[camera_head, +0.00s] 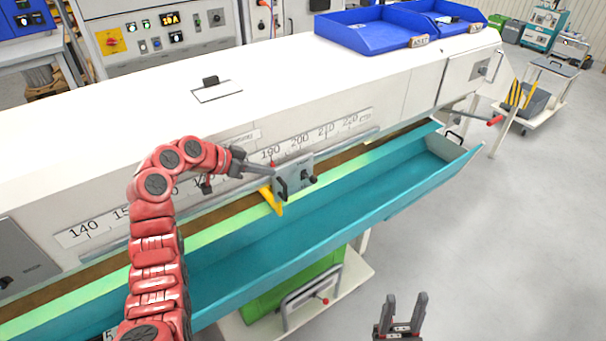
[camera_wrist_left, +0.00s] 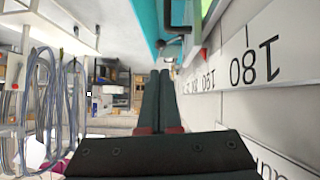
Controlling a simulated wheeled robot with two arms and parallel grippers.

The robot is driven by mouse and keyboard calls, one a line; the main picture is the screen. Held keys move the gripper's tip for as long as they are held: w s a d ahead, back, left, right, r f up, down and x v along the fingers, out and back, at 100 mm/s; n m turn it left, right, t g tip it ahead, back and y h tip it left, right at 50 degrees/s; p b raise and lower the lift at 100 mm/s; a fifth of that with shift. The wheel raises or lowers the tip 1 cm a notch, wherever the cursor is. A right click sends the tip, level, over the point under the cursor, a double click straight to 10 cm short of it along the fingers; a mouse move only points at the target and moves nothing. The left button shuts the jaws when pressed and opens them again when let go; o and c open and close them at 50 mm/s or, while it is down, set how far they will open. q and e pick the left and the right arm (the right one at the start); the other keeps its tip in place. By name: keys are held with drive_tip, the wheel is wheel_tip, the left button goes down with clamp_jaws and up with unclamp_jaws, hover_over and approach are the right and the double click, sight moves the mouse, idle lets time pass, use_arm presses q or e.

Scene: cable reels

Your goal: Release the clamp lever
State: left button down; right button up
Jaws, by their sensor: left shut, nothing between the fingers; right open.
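A grey clamp block (camera_head: 295,172) sits on the rail along the white machine's scale, near the 190 mark. It carries a dark knob-like handle (camera_head: 311,179) on its right and another dark part on its left side; I cannot tell surely which is the clamp lever. A yellow arm (camera_head: 273,201) hangs from its left side. My left gripper (camera_head: 267,171) is shut and empty, its tips close to the block's left edge; contact is unclear. In the left wrist view the shut fingers (camera_wrist_left: 160,74) point along the scale. My right gripper (camera_head: 404,300) is open and empty at the lower right.
A teal trough (camera_head: 400,190) runs below the rail. A lever with a red grip (camera_head: 494,120) sticks out at the machine's right end. Blue trays (camera_head: 372,38) stand on top. In the left wrist view, the scale (camera_wrist_left: 262,65) is close on the right.

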use_arm(q)
drive_tip(key=p, duration=0.4)
approach(310, 180)
drive_tip(key=x, duration=0.5)
drive_tip(key=shift+w+d+r, duration=0.1)
drive_tip(key=shift+r, duration=0.15)
drive_tip(key=shift+x, duration=1)
drive_tip(key=shift+f, duration=0.1)
drive_tip(key=shift+f, duration=0.1)
drive_tip(key=shift+s+f+m+t+y+b, duration=0.2)
drive_tip(key=shift+s+m+t+y+b, duration=0.15)
drive_tip(key=shift+b, duration=0.4)
drive_tip(key=f+m+t+b, duration=0.1)
drive_tip(key=b, duration=0.3)
drive_tip(key=f+m+t+y+b, duration=0.1)
drive_tip(key=b, duration=0.3)
drive_tip(key=s+d+m+t+y+b, duration=0.1)
drive_tip(key=b, duration=0.4)
drive_tip(key=shift+f+t, duration=0.25)
drive_tip(key=shift+f, duration=0.15)
drive_tip(key=shift+r, duration=0.1)
